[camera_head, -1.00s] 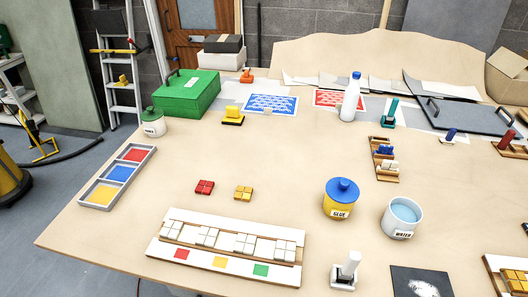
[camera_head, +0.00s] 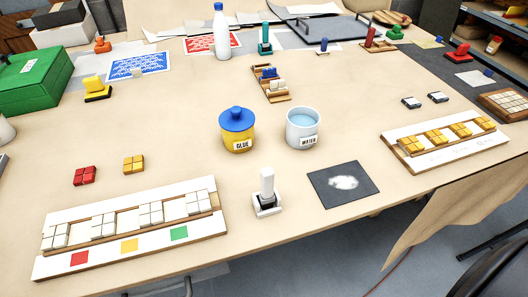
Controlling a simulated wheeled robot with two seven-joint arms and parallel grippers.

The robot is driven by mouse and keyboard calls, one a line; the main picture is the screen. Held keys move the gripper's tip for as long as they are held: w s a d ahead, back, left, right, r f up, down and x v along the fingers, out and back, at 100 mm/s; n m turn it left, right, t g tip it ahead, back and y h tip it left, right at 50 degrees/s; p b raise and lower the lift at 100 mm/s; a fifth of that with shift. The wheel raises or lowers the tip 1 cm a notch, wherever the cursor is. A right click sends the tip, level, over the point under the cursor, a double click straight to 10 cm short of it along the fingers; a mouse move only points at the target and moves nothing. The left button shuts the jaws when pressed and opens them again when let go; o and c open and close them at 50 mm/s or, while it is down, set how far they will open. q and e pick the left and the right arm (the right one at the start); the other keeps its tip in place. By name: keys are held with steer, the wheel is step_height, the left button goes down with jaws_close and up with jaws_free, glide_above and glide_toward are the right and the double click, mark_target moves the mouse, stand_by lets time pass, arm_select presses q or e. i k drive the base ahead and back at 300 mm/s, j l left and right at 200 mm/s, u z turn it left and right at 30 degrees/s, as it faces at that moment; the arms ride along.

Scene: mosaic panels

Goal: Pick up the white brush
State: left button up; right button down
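The white brush (camera_head: 267,184) stands upright near the front edge of the table, its thick white handle pointing up. Its lower end sits in a small white holder (camera_head: 268,208) with a dark inside, so the bristles are hidden. Neither of my grippers shows in this view, and nothing touches the brush.
A yellow glue pot (camera_head: 237,137) with a blue lid and a white water pot (camera_head: 302,131) stand behind the brush. A dark mat (camera_head: 328,195) with white powder lies to its right. A white panel (camera_head: 125,261) with tiles lies to its left. Bare table surrounds the holder.

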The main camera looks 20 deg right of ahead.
mark_target(266, 197)
steer(key=z, duration=0.7)
steer(key=k+l, duration=0.05)
